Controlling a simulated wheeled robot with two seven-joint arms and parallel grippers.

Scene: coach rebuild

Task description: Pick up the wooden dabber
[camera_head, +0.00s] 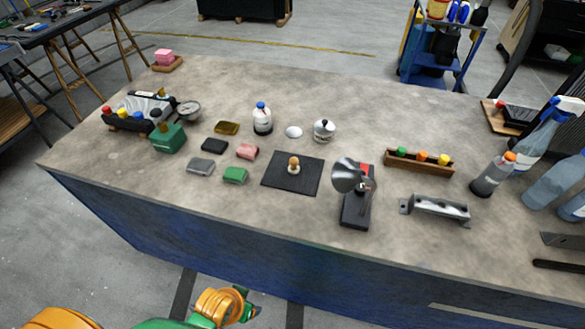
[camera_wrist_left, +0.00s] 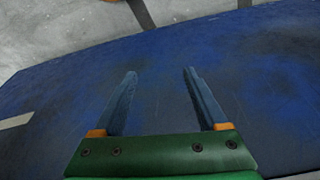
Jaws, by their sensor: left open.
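The wooden dabber (camera_head: 293,164) stands upright on a black square mat (camera_head: 274,183) in the middle of the bench, in the head view. My left gripper (camera_head: 250,303) is low at the front, beyond the bench's front edge and well away from the dabber. In the left wrist view its two fingers (camera_wrist_left: 160,73) are apart with nothing between them, in front of the blue bench side (camera_wrist_left: 250,70). The dabber is not in the wrist view. My right gripper is in neither view.
A metal device with a round disc (camera_head: 355,190) stands right of the mat. Bare bench top (camera_head: 130,180) lies at the front left.

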